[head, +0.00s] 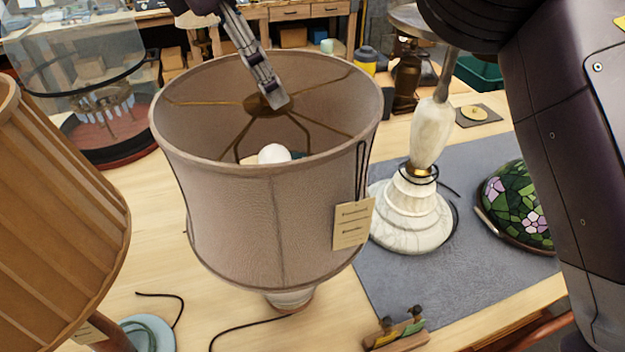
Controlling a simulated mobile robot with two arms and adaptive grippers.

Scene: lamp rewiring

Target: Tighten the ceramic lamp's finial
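The lamp with the taupe drum shade (255,215) stands in the middle of the bench, with a tan paper tag (353,223) on its side. Its open top shows the shade's spider arms, a round brass hub and a white bulb (274,154). A bit of its pale base (290,297) shows under the shade. My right gripper (272,100) reaches down from the top, with its fingertips at the hub. The fingers are seen edge-on, close together, and cover the spot where the finial sits, so I cannot see a gap or the finial. My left gripper is not in view.
A pleated tan shade (62,200) stands close at the left. A marble lamp (412,210) and a stained-glass shade (518,205) rest on the grey mat (400,285) at the right. A small wooden block with tools (397,335) lies at the front. Cords cross the bench.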

